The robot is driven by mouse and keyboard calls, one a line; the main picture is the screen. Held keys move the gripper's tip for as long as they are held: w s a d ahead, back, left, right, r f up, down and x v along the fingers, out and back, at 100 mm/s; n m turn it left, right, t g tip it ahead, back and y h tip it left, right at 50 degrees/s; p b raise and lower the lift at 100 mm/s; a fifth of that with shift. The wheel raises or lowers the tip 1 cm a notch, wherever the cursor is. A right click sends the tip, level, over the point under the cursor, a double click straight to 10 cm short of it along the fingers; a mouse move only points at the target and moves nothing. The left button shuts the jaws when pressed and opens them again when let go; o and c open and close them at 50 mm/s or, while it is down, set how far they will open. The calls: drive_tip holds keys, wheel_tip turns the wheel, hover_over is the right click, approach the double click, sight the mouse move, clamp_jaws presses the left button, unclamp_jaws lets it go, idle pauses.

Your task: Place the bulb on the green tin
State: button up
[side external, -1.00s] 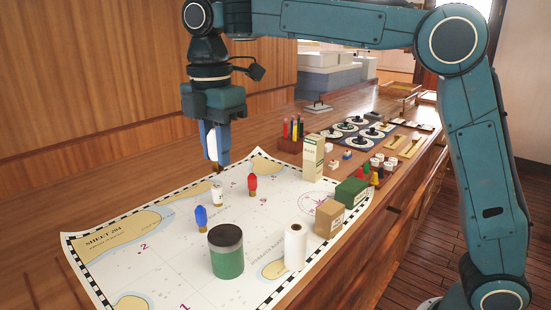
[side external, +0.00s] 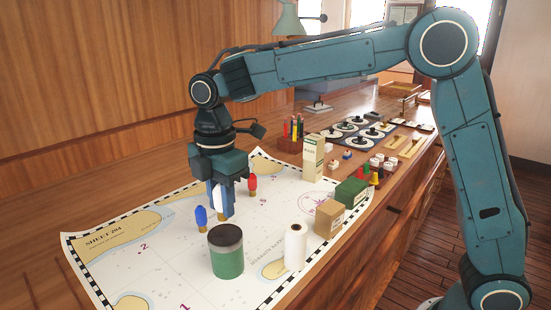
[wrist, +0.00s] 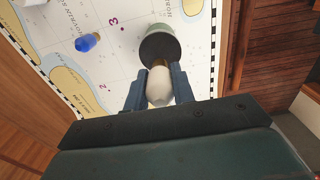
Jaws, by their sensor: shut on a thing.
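A white bulb (wrist: 159,88) with a gold base is between the fingers of my gripper (wrist: 160,92), which is shut on it. In the side view my gripper (side external: 221,206) points down, and the white of the bulb (side external: 217,199) shows between its fingers. The green tin (side external: 228,262) with a dark top stands upright on the chart. Its dark top (wrist: 157,47) is just beyond the bulb's base in the wrist view. In the side view the fingertips are a little above the tin's top edge; I cannot tell the exact gap.
A blue bulb (side external: 201,217) and a red bulb (side external: 252,186) stand on the chart (side external: 165,262). A white roll (side external: 295,247), a brown box (side external: 329,220), a green box (side external: 352,192) and a tall carton (side external: 313,158) stand to the right.

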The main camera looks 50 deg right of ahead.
drive_tip(key=shift+f, duration=1.8)
drive_tip(key=shift+f, duration=0.15)
drive_tip(key=o, duration=1)
drive_tip(key=shift+c, duration=0.2)
drive_tip(key=shift+r, duration=0.2)
wheel_tip(320, 180, up, 12)
drive_tip(key=shift+f, duration=0.15)
